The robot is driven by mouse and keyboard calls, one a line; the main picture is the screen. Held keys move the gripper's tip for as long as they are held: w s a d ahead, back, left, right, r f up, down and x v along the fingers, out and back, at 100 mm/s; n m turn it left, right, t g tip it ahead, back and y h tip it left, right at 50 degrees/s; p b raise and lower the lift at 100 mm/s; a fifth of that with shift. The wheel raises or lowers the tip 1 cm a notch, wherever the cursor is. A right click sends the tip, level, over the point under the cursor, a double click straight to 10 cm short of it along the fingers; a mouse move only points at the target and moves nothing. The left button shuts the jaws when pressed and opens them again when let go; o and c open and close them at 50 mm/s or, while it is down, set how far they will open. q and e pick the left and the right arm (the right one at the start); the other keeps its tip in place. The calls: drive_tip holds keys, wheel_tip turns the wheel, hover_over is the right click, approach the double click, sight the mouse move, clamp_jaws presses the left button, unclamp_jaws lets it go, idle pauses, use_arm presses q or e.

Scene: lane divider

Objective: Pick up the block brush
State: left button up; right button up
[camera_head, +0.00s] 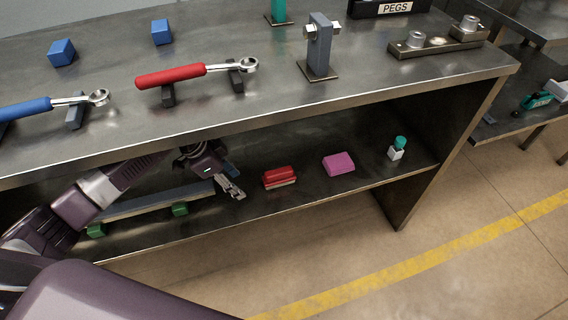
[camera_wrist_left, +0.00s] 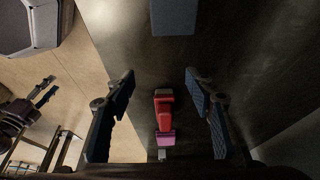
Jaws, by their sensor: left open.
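The block brush (camera_head: 280,177), with a red body and a pale underside, lies on the lower shelf of the bench. My left gripper (camera_head: 232,187) reaches under the bench top and is just left of the brush, apart from it. In the left wrist view, its two fingers (camera_wrist_left: 159,76) are spread wide, with nothing held. The red brush (camera_wrist_left: 163,108) shows there between the fingers in the picture.
A pink block (camera_head: 339,164) and a small white item with a teal top (camera_head: 397,149) stand right of the brush. A grey bar on green blocks (camera_head: 180,208) lies left of my gripper. The bench top's front edge (camera_head: 330,101) overhangs the shelf.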

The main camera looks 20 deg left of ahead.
sight(278, 171)
use_arm(q)
drive_tip(key=w+d, duration=0.1)
drive_tip(key=d, duration=0.1)
drive_tip(key=w+d, duration=0.4)
drive_tip(key=d, duration=0.1)
drive_tip(key=shift+w+r+b, duration=0.1)
drive_tip(key=shift+r+b, duration=0.05)
drive_tip(key=shift+b, duration=0.25)
drive_tip(key=shift+w+d, duration=0.4)
drive_tip(key=shift+d, duration=0.2)
drive_tip(key=shift+w+d, duration=0.35)
drive_tip(key=shift+d, duration=0.2)
drive_tip(key=shift+w+d+f+b, duration=0.2)
drive_tip(key=shift+d+f+b, duration=0.1)
drive_tip(key=shift+f, duration=0.15)
drive_tip(key=shift+w+d+f+b, duration=0.2)
drive_tip(key=shift+d+f, duration=0.1)
drive_tip(key=shift+f, duration=0.15)
drive_tip(key=shift+w+d+f, duration=0.1)
drive_tip(key=shift+w+f, duration=0.05)
drive_tip(key=shift+f, duration=0.35)
use_arm(e)
wheel_tip(278, 171, up, 6)
drive_tip(key=w, duration=0.2)
drive_tip(key=shift+w+r, duration=0.2)
drive_tip(key=shift+a, duration=0.1)
use_arm(q)
drive_tip(key=c, duration=1.2)
